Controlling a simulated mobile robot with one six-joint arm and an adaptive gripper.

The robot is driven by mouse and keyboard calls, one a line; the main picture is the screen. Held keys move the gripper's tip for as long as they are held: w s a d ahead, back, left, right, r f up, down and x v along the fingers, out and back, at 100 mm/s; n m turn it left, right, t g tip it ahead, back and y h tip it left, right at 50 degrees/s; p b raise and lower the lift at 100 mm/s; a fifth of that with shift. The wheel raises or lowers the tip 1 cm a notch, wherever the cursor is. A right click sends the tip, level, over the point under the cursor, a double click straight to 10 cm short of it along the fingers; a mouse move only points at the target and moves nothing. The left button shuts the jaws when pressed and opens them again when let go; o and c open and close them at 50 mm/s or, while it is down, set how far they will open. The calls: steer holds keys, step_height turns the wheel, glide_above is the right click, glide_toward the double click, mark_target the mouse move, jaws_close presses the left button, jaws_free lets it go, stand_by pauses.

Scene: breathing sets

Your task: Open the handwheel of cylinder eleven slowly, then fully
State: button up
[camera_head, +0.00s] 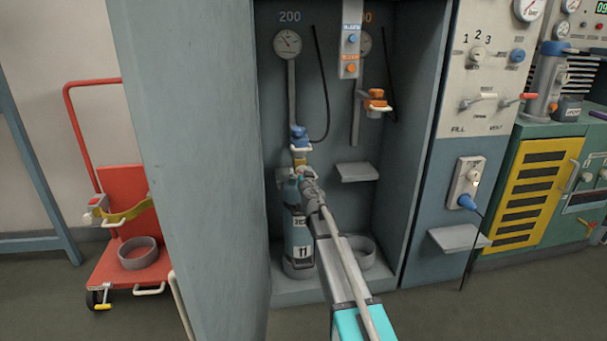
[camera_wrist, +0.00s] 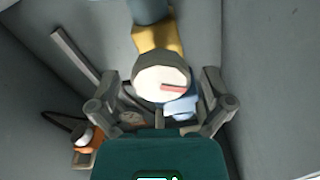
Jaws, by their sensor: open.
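Cylinder eleven (camera_head: 298,238) is a teal-blue bottle with a white "11" label, standing upright in the left bay of the open cabinet. Its handwheel is a round white disc with a red mark (camera_wrist: 160,80) in the wrist view, in front of the yellow valve body (camera_wrist: 157,40). My gripper (camera_head: 305,180) is at the valve in the head view and partly covers it. In the wrist view my gripper's (camera_wrist: 160,76) fingers are spread on the left and right of the handwheel, with a visible gap on each side. Nothing is held.
A blue connector (camera_head: 299,137) sits just above the valve; an orange connector (camera_head: 376,98) hangs to the right. A small shelf (camera_head: 357,172) and an empty ring holder (camera_head: 361,250) are beside the cylinder. The cabinet door (camera_head: 200,160) stands close on the left. A red trolley (camera_head: 125,225) is further left.

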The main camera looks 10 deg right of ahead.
steer(key=shift+w, duration=0.15)
steer(key=c, duration=1)
steer(key=shift+d, duration=0.25)
steer(key=shift+c, duration=0.5)
steer(key=shift+a, duration=0.15)
